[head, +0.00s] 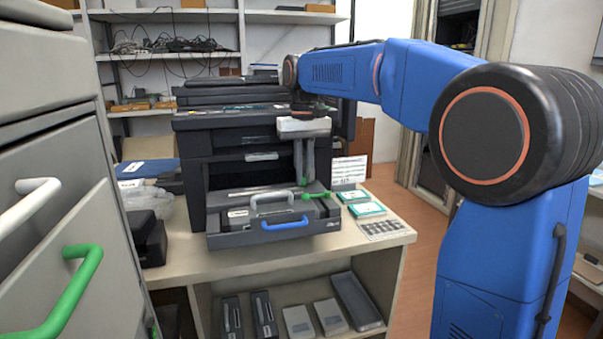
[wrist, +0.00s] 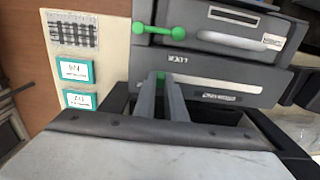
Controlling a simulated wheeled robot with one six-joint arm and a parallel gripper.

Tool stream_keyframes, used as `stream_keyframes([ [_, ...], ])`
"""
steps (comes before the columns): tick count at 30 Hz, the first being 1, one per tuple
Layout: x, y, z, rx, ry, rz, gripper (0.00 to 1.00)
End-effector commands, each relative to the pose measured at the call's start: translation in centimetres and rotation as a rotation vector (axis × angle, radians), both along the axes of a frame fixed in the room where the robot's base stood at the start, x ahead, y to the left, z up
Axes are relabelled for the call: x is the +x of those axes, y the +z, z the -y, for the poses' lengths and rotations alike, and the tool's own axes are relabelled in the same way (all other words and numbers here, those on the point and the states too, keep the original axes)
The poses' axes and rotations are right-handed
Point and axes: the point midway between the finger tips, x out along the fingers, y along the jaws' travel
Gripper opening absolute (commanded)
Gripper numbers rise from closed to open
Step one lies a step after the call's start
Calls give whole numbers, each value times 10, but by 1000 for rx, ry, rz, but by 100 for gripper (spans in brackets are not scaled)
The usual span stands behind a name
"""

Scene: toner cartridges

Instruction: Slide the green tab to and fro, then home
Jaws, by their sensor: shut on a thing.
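My gripper (head: 302,183) reaches down over the opened front of the dark printer (head: 225,140). In the wrist view my gripper (wrist: 160,80) has its two fingers close together, with the small green tab (wrist: 160,79) between their tips. In the head view the fingers hide this tab. A separate green lever with round ends (wrist: 160,31) lies beyond the fingertips on the dark pulled-out unit (wrist: 215,75). That lever also shows in the head view (head: 318,195), to the right of a light grey handle (head: 271,197).
A blue handle (head: 285,223) is on the front of the unit. Teal-and-white boxes (head: 367,210) and a printed card (head: 385,229) lie to the right on the table (head: 190,262). A grey cabinet (head: 55,150) stands close on the left. Several cartridges sit on the lower shelf.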

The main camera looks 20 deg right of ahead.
Motion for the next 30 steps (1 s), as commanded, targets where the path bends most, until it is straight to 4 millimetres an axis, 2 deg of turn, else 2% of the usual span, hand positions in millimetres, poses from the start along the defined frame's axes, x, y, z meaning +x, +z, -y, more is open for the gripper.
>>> stream_keyframes([
  [1, 0, 1, 3, -6, -3, 1, 18],
  [3, 0, 1, 3, -5, -3, 1, 30],
  [12, 0, 1, 2, -3, -2, 1, 30],
  [16, 1, 10, 2, -3, -2, 2, 30],
  [20, 1, 29, 2, -3, -2, 3, 30],
  [30, 1, 97, 2, -3, -2, 4, 30],
])
